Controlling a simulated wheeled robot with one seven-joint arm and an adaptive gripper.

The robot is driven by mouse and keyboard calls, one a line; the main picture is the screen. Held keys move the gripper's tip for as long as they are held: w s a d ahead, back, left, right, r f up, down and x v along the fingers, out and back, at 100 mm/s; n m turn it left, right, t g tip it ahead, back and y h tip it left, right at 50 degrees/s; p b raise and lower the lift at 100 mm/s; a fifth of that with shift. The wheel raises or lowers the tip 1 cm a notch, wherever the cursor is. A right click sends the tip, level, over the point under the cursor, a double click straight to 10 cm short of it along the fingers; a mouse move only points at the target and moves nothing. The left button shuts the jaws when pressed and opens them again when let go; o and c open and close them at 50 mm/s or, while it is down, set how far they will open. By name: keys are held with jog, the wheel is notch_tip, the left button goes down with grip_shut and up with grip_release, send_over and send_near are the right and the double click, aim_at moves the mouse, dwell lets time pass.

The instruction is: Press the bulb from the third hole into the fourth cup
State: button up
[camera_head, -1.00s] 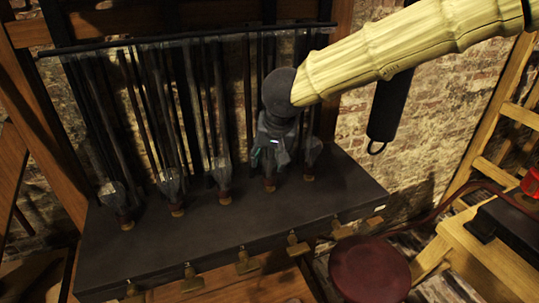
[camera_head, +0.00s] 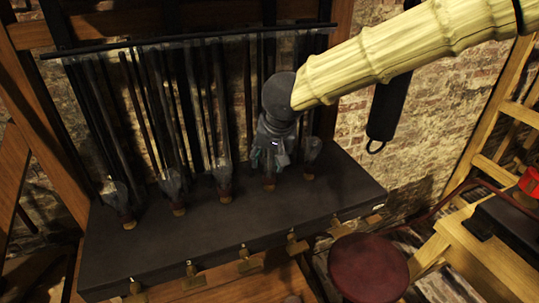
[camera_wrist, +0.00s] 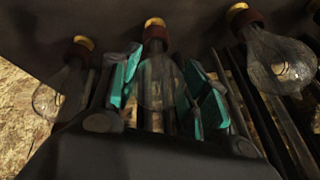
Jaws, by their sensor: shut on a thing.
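Several clear glass bulbs stand in a row along the dark bench (camera_head: 225,238), each with a rust-red base and brass-coloured end at the bench top. My gripper (camera_head: 268,160) points down over the fourth one from the left and is shut around its glass. In the wrist view my teal-padded fingers (camera_wrist: 160,88) lie on both sides of this held bulb (camera_wrist: 155,62), whose base meets the dark surface. The third bulb from the left (camera_head: 223,176) stands beside it, apart from my fingers. The fifth bulb (camera_head: 311,155) is close on the right. Any hole or cup under the bases is hidden.
Dark rods (camera_head: 165,95) rise behind the bulbs to a rail. Brass fittings (camera_head: 297,245) stick out along the bench's front edge. A black cylinder (camera_head: 390,105) hangs on the brick wall at right. A red round stool (camera_head: 370,267) stands in front right.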

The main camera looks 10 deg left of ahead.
jog(key=o, duration=1)
jog(key=shift+c, duration=0.2)
